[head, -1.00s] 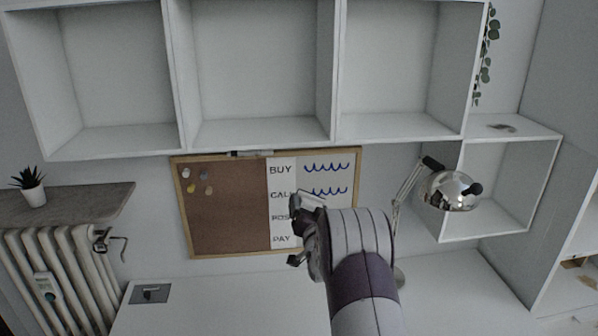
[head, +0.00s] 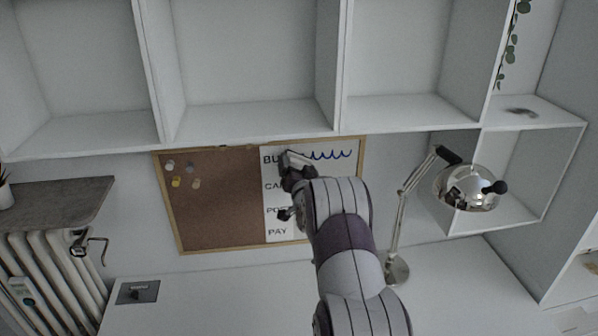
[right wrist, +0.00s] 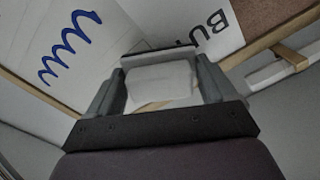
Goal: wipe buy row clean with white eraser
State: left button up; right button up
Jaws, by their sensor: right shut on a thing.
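The board (head: 215,200) hangs below the shelves, brown cork on its left and white on its right. The BUY row carries a blue wavy scribble (head: 335,154), also visible in the right wrist view (right wrist: 70,48). My right gripper (head: 290,176) is at the left part of the BUY row, partly covering the word BUY (head: 268,160). It is shut on the white eraser (right wrist: 160,82), which sits between its fingers in the right wrist view. Whether the eraser touches the board I cannot tell. My arm hides the right part of the lower rows. My left gripper is not in view.
Open white shelves (head: 250,120) run just above the board. A chrome lamp (head: 470,187) stands right of it on the white desk (head: 220,300). Several pins (head: 176,183) sit on the cork. A radiator (head: 45,275) is at the lower left.

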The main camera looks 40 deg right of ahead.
jog(key=shift+s+a+r, duration=0.15)
jog(key=shift+s+r, duration=0.05)
jog(key=shift+r, duration=0.05)
jog(key=shift+w+f, duration=0.15)
jog(key=shift+f, duration=0.05)
jog(key=shift+r, duration=0.1)
jog(key=shift+w+d, duration=0.1)
jog(key=shift+d, duration=0.1)
jog(key=shift+w+d, duration=0.1)
jog(key=shift+w, duration=0.15)
jog(key=shift+w+d+b, duration=0.25)
jog(key=shift+w+b, duration=0.15)
jog(key=shift+b, duration=0.05)
